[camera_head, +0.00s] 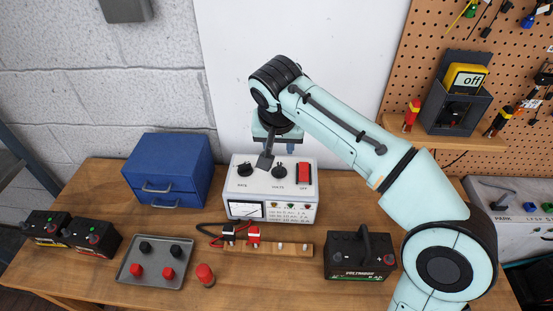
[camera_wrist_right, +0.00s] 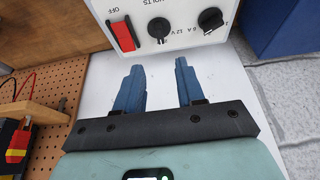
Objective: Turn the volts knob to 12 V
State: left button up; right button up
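The white charger box (camera_head: 270,188) stands on the bench, its sloped top facing me. The black volts knob (camera_head: 278,171) sits in the middle of that top; it also shows in the right wrist view (camera_wrist_right: 158,28), near a "12 V" mark. I cannot tell which mark its pointer meets. My right gripper (camera_head: 270,154) is over the rear of the box, apart from the knob. In the right wrist view its two blue fingers (camera_wrist_right: 159,67) are spread with nothing between them, and the volts knob lies beyond the tips. My left gripper is not in view.
The rate knob (camera_head: 244,170) and red switch (camera_head: 304,174) flank the volts knob. A blue drawer box (camera_head: 166,172) stands left. Red and black clamps (camera_head: 253,234) sit on a wooden strip in front. A black battery (camera_head: 358,255) stands right. A white panel (camera_head: 230,60) rises behind.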

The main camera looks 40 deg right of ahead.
aim_at(279, 163)
jog(key=b+x, duration=0.1)
jog(key=x, duration=1)
jog(key=shift+r, duration=0.1)
grip_shut()
